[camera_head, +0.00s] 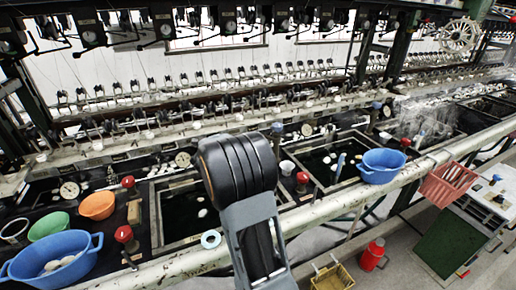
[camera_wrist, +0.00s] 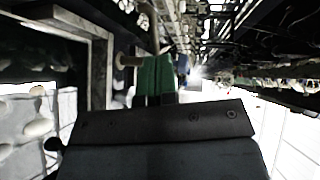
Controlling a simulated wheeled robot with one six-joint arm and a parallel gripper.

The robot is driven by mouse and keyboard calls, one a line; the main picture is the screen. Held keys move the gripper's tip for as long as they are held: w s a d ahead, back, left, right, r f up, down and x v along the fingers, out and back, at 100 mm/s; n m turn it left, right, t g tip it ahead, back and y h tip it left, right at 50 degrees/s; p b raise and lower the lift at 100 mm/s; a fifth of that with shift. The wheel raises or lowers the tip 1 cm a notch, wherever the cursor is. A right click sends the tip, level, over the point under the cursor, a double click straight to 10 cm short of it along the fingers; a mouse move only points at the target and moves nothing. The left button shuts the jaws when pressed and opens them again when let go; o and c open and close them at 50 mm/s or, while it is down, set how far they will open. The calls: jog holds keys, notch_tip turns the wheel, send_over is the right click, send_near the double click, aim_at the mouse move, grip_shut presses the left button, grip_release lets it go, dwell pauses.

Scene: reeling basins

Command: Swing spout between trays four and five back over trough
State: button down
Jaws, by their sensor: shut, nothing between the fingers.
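My arm rises in the middle of the head view and hides what lies behind it; my gripper is not seen there. In the wrist view my gripper (camera_wrist: 160,98) is shut and empty, its dark body filling the bottom. Dark water basins lie along the bench: one left of my arm (camera_head: 158,232) and one right of it (camera_head: 318,186). Red-knobbed taps stand by them, at left (camera_head: 124,234) and just right of my arm (camera_head: 303,179). A blue-topped fitting (camera_head: 376,107) stands farther right. I cannot tell which is the named spout, nor make out tray numbers.
A blue tub (camera_head: 80,262), green bowl (camera_head: 48,226) and orange bowl (camera_head: 97,206) stand at left. Another blue tub (camera_head: 382,166) and a red basket (camera_head: 447,184) sit along the front pipe (camera_head: 330,205). A red can (camera_head: 372,256) and yellow crate (camera_head: 332,278) are on the floor.

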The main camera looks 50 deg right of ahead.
jog(key=d+f+m+g, duration=0.1)
jog(key=d+f, duration=0.1)
jog(key=d, duration=0.3)
jog(key=w+d+f+m+g+p, duration=0.1)
jog(key=d, duration=0.4)
jog(key=d+f+h, duration=0.1)
jog(key=d+f, duration=0.1)
jog(key=d, duration=0.4)
jog(key=shift+w+d+f+m+g, duration=0.1)
jog(key=shift+w+f+m+g, duration=0.2)
jog(key=shift+f+m+g, duration=0.1)
jog(key=shift+r, duration=0.1)
